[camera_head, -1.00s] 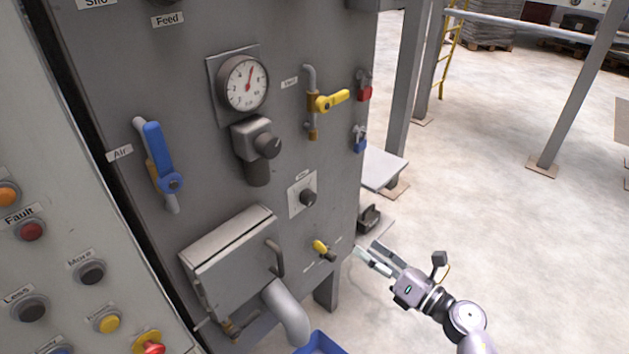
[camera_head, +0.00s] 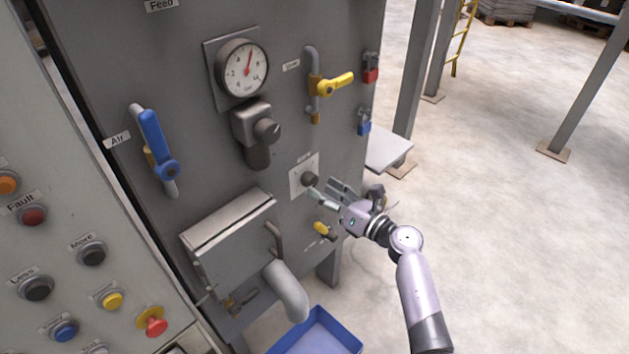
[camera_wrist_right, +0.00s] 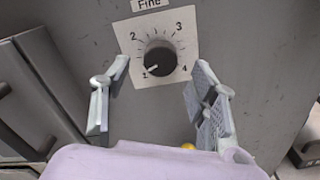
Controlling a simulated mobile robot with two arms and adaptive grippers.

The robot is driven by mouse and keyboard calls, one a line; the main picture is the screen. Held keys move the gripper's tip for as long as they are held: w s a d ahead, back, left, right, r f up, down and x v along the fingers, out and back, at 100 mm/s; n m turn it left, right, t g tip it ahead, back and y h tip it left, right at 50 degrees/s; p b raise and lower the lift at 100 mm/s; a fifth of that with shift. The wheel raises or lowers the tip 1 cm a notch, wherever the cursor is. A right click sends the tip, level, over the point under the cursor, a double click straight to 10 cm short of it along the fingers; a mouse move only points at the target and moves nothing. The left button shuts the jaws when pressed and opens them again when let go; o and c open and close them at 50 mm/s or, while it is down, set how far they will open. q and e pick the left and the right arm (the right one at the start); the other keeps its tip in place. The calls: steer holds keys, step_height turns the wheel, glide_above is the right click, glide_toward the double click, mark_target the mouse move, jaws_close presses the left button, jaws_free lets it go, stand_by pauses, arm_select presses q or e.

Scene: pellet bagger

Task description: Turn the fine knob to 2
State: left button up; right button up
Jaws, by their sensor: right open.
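The fine knob (camera_head: 310,179) is a small dark round knob on a white square plate on the grey machine front. In the right wrist view the knob (camera_wrist_right: 160,59) sits under the label "Fine", on a scale (camera_wrist_right: 181,28) marked 1 to 4. Its pale pointer line aims to the lower left, at about 1. My right gripper (camera_head: 328,193) is open, just below and right of the knob. In the wrist view its fingers (camera_wrist_right: 158,88) stand to either side of and short of the knob, seemingly not touching it. My left gripper is not in view.
A yellow-handled knob (camera_head: 323,230) sits just below the gripper. A grey box with a spout (camera_head: 285,290) juts out at the lower left, above a blue bin (camera_head: 318,335). A pressure gauge (camera_head: 242,68) and a yellow valve lever (camera_head: 335,84) are above. Open floor lies right.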

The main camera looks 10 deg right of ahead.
mark_target(314, 184)
steer(key=shift+x, duration=1.9)
steer(key=shift+c, duration=0.4)
steer(key=c, duration=1.1)
